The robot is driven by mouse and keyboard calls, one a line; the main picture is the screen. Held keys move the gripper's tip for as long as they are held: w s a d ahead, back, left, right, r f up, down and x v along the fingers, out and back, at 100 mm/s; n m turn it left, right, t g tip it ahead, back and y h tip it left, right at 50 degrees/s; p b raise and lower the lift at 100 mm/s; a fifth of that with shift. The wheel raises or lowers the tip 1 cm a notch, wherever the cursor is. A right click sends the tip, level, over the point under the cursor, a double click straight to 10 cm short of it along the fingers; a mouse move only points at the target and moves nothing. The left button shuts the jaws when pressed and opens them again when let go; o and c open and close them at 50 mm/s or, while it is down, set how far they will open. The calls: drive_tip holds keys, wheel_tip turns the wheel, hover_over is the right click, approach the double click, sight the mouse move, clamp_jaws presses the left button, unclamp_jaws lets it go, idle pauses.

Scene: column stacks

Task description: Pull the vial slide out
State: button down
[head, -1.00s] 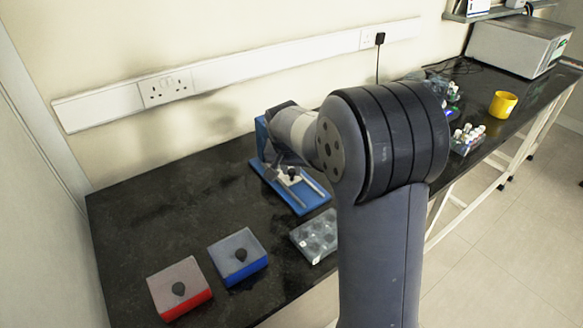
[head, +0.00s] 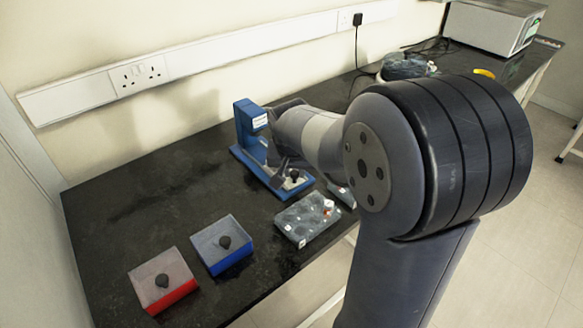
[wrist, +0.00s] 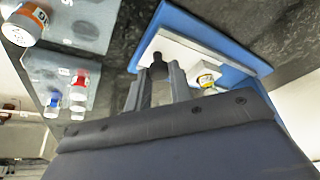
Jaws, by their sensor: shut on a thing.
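The blue vial device (head: 243,116) stands on the bench near the wall, with a flat blue base (head: 252,168) reaching forward. A pale slide (wrist: 194,52) with a dark knob (wrist: 160,72) lies on that base. A vial with a yellow label (wrist: 208,78) is at the slide, partly hidden by my gripper. My gripper (wrist: 158,86) has its two fingers on either side of the knob and is shut on it. In the head view my arm hides part of the slide.
A grey rack with vials (head: 306,222) lies just in front of the device. A red box (head: 166,290) and a blue box (head: 228,256), each with a dark knob, stand front left. The bench left of the device is clear. A wall socket strip (head: 190,68) runs behind.

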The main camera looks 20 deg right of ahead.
drive_tip(key=shift+s+d, duration=0.1)
drive_tip(key=shift+s, duration=0.05)
drive_tip(key=c, duration=1.3)
unclamp_jaws()
drive_tip(key=p+v, duration=0.1)
drive_tip(key=v, duration=1)
drive_tip(key=shift+p, duration=0.3)
drive_tip(key=shift+d+f, duration=0.1)
drive_tip(key=shift+f, duration=0.05)
